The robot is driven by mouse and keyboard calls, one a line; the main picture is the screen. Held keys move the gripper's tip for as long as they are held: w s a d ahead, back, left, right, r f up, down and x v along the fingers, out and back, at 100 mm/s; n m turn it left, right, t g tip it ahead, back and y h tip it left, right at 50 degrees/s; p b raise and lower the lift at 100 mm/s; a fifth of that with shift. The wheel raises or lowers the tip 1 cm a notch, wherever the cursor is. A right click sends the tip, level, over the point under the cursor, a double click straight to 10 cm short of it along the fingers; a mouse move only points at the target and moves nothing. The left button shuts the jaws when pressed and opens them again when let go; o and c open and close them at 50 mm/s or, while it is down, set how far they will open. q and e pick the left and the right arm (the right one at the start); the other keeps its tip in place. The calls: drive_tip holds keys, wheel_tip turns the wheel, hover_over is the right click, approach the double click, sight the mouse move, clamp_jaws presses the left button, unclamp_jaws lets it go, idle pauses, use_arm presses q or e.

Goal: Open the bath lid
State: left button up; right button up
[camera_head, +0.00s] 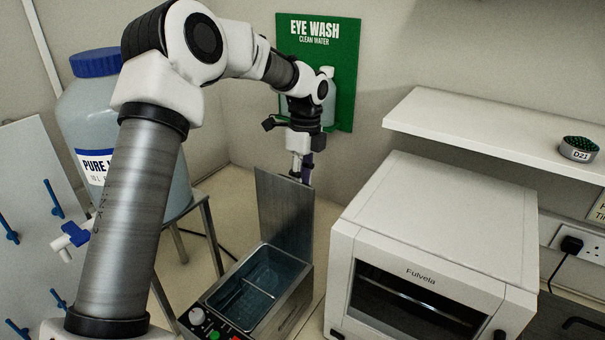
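The water bath (291,313) is a metal box with knobs on its front, at the lower middle of the head view. Its grey lid (284,213) stands upright along the back edge, and the basin with bluish water and a divider is uncovered. My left gripper (301,176) points down at the top edge of the lid, at or just behind it. Its fingertips are small and partly hidden, so I cannot tell whether they touch or grip the lid. My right gripper is not in view.
A white Fulvela oven (435,225) stands close to the right of the bath. A shelf (480,130) with a green-topped container (579,149) is above it. A large water bottle (100,115) on a stand is at the left. A green eye wash board (345,60) hangs behind my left arm.

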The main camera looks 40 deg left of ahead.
use_arm(q)
wheel_tip(320, 180, up, 12)
drive_tip(key=w, duration=0.2)
drive_tip(key=shift+a, duration=0.35)
drive_tip(key=shift+f, duration=0.1)
idle(0.3)
